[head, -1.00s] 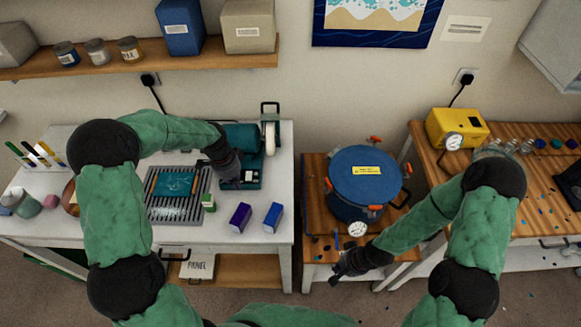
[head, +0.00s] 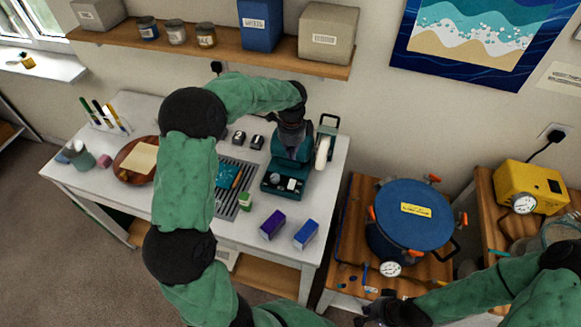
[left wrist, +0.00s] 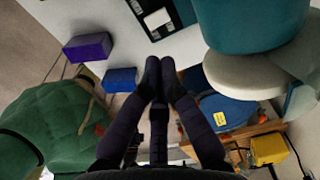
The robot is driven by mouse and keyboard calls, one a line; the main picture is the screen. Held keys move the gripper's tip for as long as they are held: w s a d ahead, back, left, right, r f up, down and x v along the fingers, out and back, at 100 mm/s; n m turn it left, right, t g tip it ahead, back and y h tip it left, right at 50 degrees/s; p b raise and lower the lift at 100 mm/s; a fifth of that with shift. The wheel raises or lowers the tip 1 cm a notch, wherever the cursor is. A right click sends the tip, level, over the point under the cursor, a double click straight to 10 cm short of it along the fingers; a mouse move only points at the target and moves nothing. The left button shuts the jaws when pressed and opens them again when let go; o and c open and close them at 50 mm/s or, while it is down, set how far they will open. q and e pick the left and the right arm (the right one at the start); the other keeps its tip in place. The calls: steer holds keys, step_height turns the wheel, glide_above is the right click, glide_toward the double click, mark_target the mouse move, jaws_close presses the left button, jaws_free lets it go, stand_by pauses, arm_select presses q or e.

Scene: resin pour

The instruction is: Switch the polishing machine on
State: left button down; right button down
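The teal polishing machine (head: 282,178) stands at the right end of the white table, with a pale wheel (head: 323,152) on its right side. Its front base carries a small panel with a white part (head: 292,185). In the left wrist view the machine's teal body (left wrist: 250,22) and pale wheel (left wrist: 243,76) are close by at right, and the panel (left wrist: 158,18) is at the top. My left gripper (left wrist: 160,62) is empty, its fingertips together, above the machine in the head view (head: 292,122). My right gripper (head: 372,312) is low near the front of the wooden stand; its fingers are unclear.
A purple box (head: 272,225) and a blue box (head: 306,234) stand in front of the machine. A slotted grate (head: 226,205) lies left of it. A blue pressure pot (head: 412,222) and yellow pump (head: 532,187) are at right. A shelf (head: 220,45) hangs above.

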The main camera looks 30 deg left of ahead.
mark_target(292, 183)
arm_select(q)
steer(key=f, duration=1.3)
steer(key=shift+s+d+f+b, duration=0.1)
steer(key=shift+d+f+b, duration=0.1)
steer(key=shift+f+b, duration=0.15)
